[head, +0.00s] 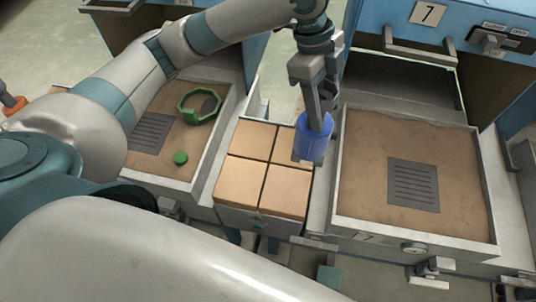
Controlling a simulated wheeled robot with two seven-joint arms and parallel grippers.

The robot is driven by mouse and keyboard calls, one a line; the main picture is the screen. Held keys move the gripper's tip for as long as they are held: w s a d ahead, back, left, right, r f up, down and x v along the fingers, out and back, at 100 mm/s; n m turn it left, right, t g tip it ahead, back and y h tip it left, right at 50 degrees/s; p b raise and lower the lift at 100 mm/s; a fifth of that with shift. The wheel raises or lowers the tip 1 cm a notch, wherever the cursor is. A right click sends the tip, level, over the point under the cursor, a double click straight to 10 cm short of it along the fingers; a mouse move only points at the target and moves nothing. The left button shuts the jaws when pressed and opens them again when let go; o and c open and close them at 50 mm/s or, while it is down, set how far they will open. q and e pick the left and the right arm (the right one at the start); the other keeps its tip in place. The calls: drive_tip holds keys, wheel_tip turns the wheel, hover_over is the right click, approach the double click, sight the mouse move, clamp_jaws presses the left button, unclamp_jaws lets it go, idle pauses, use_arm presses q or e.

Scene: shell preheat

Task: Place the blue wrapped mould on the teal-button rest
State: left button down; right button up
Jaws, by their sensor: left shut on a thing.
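The blue wrapped mould (313,143) is a blue cylinder, upright, at the upper right edge of the tan block rest. My left gripper (318,122) comes down over it from above and is shut on it. Whether the mould touches the surface below cannot be told. The rest (262,226) has a tan top split into square pads, and a small teal button (259,224) shows on its front side. My right gripper does not show.
A sand tray (344,208) with a grey grate (413,185) stands to the right, below a blue cabinet marked 7 (428,14). A left sand tray (196,180) holds a green ring (186,112) and a green knob (180,158). The tan pads are clear.

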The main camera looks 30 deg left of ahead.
use_arm(q)
drive_tip(key=s+a+f+p, duration=0.3)
drive_tip(key=s+a+f, duration=0.3)
drive_tip(key=a, duration=0.3)
drive_tip(key=shift+s+a+f, duration=0.15)
drive_tip(key=shift+a+f, duration=0.25)
drive_tip(key=shift+f, duration=0.2)
drive_tip(key=shift+f+p, duration=0.45)
drive_tip(key=shift+f, duration=1.45)
drive_tip(key=c, duration=0.8)
unclamp_jaws()
drive_tip(key=shift+f, duration=0.1)
drive_tip(key=shift+c, duration=0.2)
